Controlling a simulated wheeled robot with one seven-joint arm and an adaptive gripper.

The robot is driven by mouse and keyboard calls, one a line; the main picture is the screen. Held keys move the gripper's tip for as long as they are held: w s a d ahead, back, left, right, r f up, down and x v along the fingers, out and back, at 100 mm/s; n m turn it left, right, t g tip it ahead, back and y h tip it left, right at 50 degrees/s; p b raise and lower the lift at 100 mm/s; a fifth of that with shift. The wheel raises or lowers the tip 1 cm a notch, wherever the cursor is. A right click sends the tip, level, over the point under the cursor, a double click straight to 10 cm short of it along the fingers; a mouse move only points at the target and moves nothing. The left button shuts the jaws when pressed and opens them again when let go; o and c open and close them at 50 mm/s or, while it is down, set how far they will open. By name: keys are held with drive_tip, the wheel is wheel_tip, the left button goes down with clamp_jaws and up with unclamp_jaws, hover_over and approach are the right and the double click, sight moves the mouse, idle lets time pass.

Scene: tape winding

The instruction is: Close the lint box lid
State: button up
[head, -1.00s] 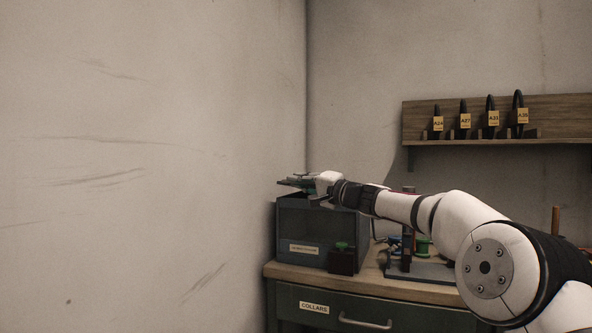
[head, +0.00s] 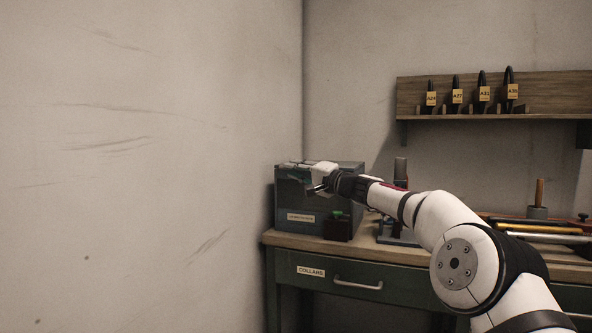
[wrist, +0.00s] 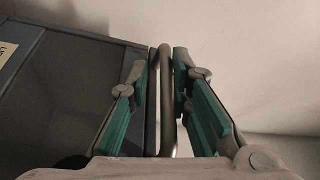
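The lint box (head: 345,203) is a blue-grey box with a pale label on its front, at the left end of the bench by the wall. My gripper (head: 308,181) is at its upper front and partly hides it; whether the lid is open or shut is unclear. In the wrist view my gripper (wrist: 166,62) shows two green-padded fingers, open, one on each side of a grey rounded bar (wrist: 167,100). I cannot tell whether they touch the bar. A dark panel with a pale label (wrist: 6,50) lies left of the fingers.
A small dark block with a green top (head: 338,227) stands before the box. A grey stand (head: 400,172) and tools (head: 540,228) are farther right on the bench (head: 300,240). A wooden shelf (head: 550,90) hangs behind. The wall is close on the left.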

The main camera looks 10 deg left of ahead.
idle(0.4)
drive_tip(key=shift+s+d, duration=0.15)
drive_tip(key=shift+d, duration=0.4)
drive_tip(key=v, duration=1.1)
drive_tip(key=shift+a, duration=0.2)
drive_tip(key=shift+s, duration=0.15)
